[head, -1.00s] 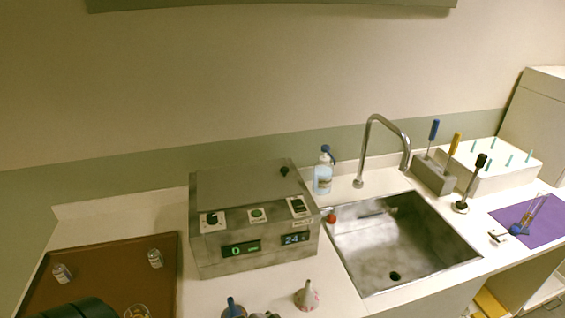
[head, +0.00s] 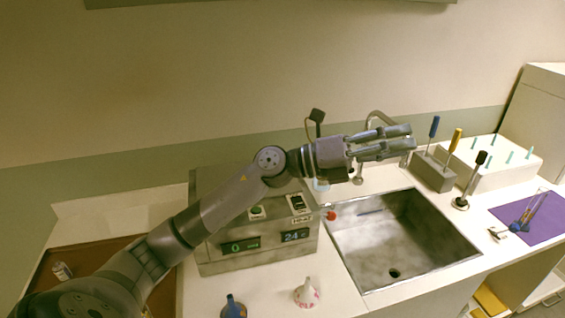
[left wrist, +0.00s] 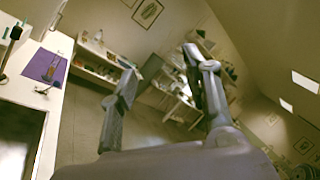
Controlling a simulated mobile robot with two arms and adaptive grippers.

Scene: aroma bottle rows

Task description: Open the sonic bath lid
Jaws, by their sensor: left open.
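The sonic bath (head: 222,264) is a grey metal box with two lit displays on its front, on the counter left of the sink. Its flat grey lid (head: 208,182) shows only in part at the left, and its dark knob is hidden behind my left arm. My left gripper (head: 408,138) is open and empty, pointing right, beyond the bath and above the back of the sink. In the left wrist view its two fingers (left wrist: 160,65) are spread with nothing between them. My right gripper is not in view.
The sink (head: 385,245) lies right of the bath, with its curved faucet (head: 376,116) behind my gripper. The soap bottle is mostly covered. Two small funnel-like pieces (head: 307,292) (head: 233,308) stand in front of the bath. A brown tray (head: 100,262) lies at left.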

